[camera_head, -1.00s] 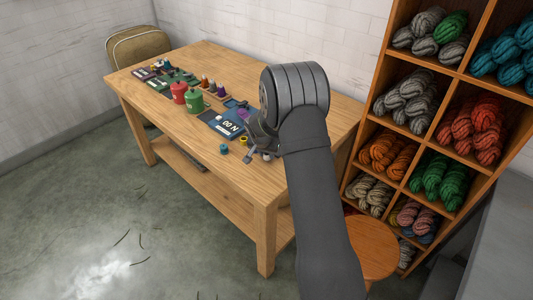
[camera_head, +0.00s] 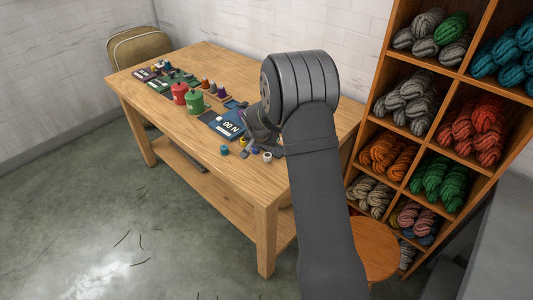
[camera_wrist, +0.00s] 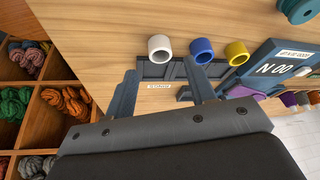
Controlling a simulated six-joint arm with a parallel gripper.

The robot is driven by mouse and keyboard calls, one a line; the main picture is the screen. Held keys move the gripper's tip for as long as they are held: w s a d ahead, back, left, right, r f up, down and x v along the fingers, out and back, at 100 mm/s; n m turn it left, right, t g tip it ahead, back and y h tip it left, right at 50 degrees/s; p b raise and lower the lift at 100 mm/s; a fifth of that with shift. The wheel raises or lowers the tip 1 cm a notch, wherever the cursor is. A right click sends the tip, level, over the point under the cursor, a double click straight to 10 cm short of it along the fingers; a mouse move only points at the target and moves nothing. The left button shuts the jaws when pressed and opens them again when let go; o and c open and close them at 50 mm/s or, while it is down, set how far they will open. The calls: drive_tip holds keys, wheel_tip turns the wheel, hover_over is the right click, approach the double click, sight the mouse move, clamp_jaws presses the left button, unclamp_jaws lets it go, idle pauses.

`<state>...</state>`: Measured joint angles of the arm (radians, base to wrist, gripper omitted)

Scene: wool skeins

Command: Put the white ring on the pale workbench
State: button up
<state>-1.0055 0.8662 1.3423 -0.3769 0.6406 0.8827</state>
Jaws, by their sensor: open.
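The white ring (camera_wrist: 160,48) stands on the pale workbench (camera_wrist: 120,20), just beyond my fingertips in the wrist view and roughly in line with the gap between them. In the head view the white ring (camera_head: 267,156) is at the near edge of the workbench (camera_head: 190,64), partly beside my gripper. My gripper (camera_wrist: 161,68) is open and empty, with one finger on each side of the gap. In the head view my arm hides most of the gripper.
A blue ring (camera_wrist: 202,51) and a yellow ring (camera_wrist: 237,53) stand in a row right of the white one. A dark tray (camera_wrist: 153,70) with a label lies below them. A blue box (camera_wrist: 272,66) marked "N 00" and a teal spool (camera_wrist: 298,10) are further right.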

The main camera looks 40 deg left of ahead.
sight(267, 153)
drive_tip(key=v, duration=0.7)
drive_tip(key=shift+f, duration=0.1)
drive_tip(key=x, duration=1.1)
drive_tip(key=shift+w+f, duration=0.1)
drive_tip(key=shift+f, duration=0.15)
drive_tip(key=shift+w+a, duration=0.1)
drive_tip(key=shift+a, duration=0.05)
drive_tip(key=shift+r, duration=0.95)
